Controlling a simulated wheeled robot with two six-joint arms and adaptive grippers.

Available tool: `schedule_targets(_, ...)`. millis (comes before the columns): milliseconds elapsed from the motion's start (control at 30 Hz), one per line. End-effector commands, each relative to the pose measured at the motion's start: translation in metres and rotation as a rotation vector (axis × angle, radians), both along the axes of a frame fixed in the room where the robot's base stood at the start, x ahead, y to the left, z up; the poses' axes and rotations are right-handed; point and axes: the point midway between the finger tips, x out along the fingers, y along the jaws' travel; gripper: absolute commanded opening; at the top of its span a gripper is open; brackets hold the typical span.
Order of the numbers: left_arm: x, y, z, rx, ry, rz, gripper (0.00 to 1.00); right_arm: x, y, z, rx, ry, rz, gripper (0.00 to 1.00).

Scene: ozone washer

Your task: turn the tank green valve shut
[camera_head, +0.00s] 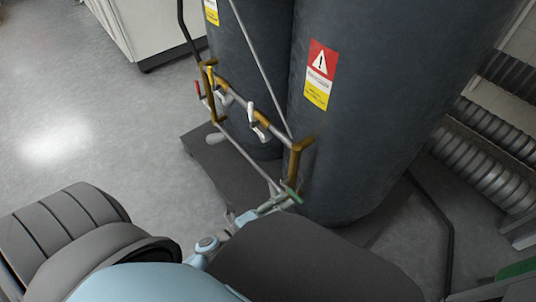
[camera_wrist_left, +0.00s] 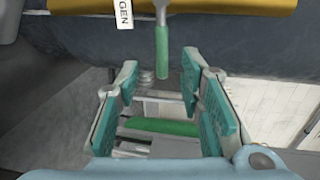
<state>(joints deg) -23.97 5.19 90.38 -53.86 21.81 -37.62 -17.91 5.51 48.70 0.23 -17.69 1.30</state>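The green valve handle (camera_head: 292,195) is at the low front end of the pipe frame on the dark tank (camera_head: 385,110). My left gripper (camera_head: 272,206) is close to the handle in the head view, partly hidden by my arm. In the wrist view the left gripper (camera_wrist_left: 163,75) is open, its teal-padded fingers apart. The handle's lower end shows between the fingertips, with a gap on each side; contact is not visible. My right gripper is not in view.
White-handled valves (camera_head: 258,122) and a red-handled one (camera_head: 198,88) sit farther along the pipes. A second tank (camera_head: 250,60) stands behind. Ribbed ducts (camera_head: 490,165) lie at the right. A green bar (camera_wrist_left: 163,127) shows beyond the fingers. Open floor (camera_head: 70,110) is at the left.

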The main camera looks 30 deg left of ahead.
Motion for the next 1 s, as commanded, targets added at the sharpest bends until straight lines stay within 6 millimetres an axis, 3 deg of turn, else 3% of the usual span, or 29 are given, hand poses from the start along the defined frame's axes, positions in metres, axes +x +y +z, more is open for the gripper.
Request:
schedule_targets(100, -0.032, 0.011, 0.005, 0.002, 0.004, -0.002, 0.35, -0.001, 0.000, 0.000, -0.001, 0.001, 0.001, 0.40)
schedule_targets(300, -0.063, 0.022, 0.013, 0.001, 0.002, -0.001, 0.35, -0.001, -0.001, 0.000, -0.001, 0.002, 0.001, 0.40)
schedule_targets(867, -0.066, 0.023, 0.014, -0.009, 0.004, 0.003, 0.35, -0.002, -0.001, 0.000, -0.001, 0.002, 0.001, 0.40)
schedule_targets(933, -0.065, 0.028, 0.009, -0.072, 0.049, 0.043, 0.35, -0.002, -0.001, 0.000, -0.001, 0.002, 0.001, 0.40)
schedule_targets(1000, -0.073, 0.046, -0.019, -0.194, 0.177, 0.157, 0.35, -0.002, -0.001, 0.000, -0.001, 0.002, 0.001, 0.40)
